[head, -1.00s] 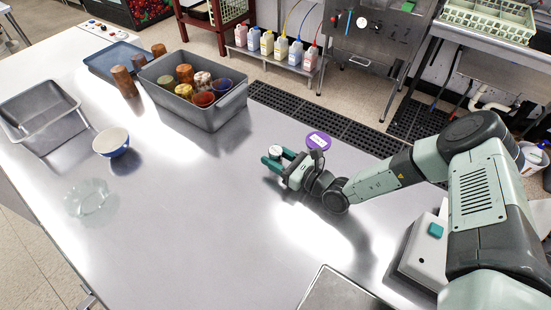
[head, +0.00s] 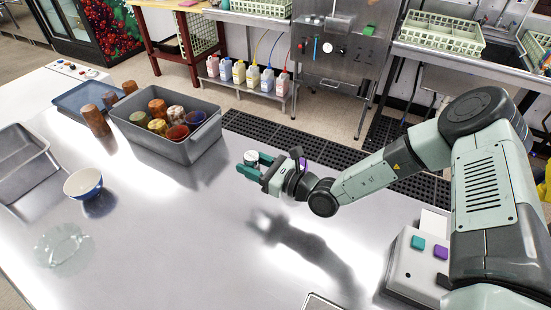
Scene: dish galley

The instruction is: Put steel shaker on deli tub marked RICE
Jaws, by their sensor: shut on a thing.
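My gripper (head: 258,165), with teal fingers, is shut on the steel shaker (head: 251,156). Only the shaker's small round pale top shows between the fingers; the rest of it is hidden. The gripper is raised above the steel counter, with its shadow lying apart from it. A bit of purple (head: 297,152) shows just behind the gripper's wrist; it looks like the lid of the deli tub. Most of the tub is hidden, and its marking cannot be read.
A grey bin (head: 175,146) of several cups stands on the counter (head: 190,240) at back left. A blue-white bowl (head: 84,183), a glass dish (head: 64,246) and an empty grey tub (head: 20,165) are at left. A button box (head: 410,270) sits near my arm's base. The middle counter is clear.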

